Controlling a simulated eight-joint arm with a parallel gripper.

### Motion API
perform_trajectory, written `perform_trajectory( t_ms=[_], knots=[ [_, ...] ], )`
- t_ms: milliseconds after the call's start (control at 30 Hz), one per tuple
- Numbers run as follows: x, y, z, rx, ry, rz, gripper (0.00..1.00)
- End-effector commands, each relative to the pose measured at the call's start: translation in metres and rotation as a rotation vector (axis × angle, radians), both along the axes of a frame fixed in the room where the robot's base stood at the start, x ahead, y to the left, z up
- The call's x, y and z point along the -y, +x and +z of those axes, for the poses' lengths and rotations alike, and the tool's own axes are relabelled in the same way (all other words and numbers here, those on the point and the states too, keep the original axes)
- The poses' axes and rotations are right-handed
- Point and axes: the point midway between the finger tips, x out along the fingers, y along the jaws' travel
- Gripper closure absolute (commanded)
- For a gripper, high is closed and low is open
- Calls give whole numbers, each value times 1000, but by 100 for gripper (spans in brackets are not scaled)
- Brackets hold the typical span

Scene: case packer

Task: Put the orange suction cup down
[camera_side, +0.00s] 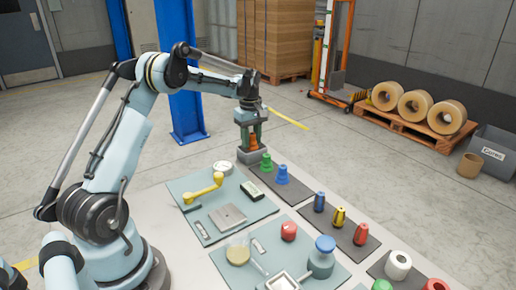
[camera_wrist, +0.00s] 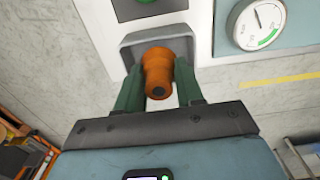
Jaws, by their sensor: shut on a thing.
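The orange suction cup (camera_side: 253,142) is between the fingers of my gripper (camera_side: 252,132), at the far corner of the table. In the wrist view the orange suction cup (camera_wrist: 158,70) is held between the two green fingers of my gripper (camera_wrist: 159,88), which are shut on it. A small grey holder (camera_side: 252,157) is directly below the cup; its grey rim (camera_wrist: 128,42) also shows in the wrist view. I cannot tell whether the cup touches the holder. The fingers hide the cup's sides.
A green suction cup (camera_side: 266,162) and a blue suction cup (camera_side: 282,175) stand on a dark mat close by. A round gauge (camera_side: 223,168) and a yellow handle (camera_side: 205,190) lie on the blue-grey mat to the left. Beyond the table corner is open floor.

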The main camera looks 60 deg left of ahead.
Motion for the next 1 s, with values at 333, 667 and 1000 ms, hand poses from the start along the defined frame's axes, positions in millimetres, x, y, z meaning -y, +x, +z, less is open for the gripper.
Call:
perform_trajectory(
  t_ms=[333, 667, 1000],
  knots=[
    [1, 0, -35, 2, 0, -1, 97],
    [1, 0, -38, 2, 0, -1, 97],
    [1, 0, -37, 2, 0, -1, 52]
  ],
)
